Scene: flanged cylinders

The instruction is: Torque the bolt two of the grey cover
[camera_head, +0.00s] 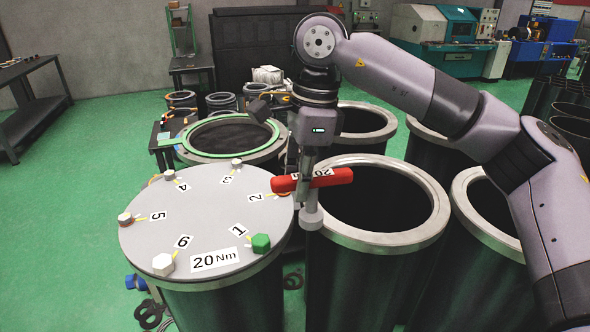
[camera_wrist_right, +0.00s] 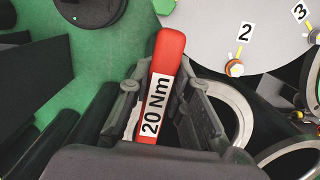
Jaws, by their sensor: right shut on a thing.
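The grey cover (camera_head: 205,215) lies on a dark flanged cylinder, numbered one to six, with a "20 Nm" label. Bolt two (camera_wrist_right: 235,68) is pale with an orange ring in the right wrist view; in the head view the tool mostly hides it. Bolt one (camera_head: 261,242) is green; bolt six (camera_head: 163,264) is whitish. My right gripper (camera_head: 305,178) is shut on a red torque wrench (camera_head: 335,177), labelled "20 Nm" in the wrist view (camera_wrist_right: 168,60). My left gripper is not in view.
An open flanged cylinder (camera_head: 432,215) stands directly right of the cover, with more open cylinders behind and to the right. A cylinder with a green ring (camera_head: 190,157) stands behind the cover. Green floor at the left is free, up to a dark table (camera_head: 35,100).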

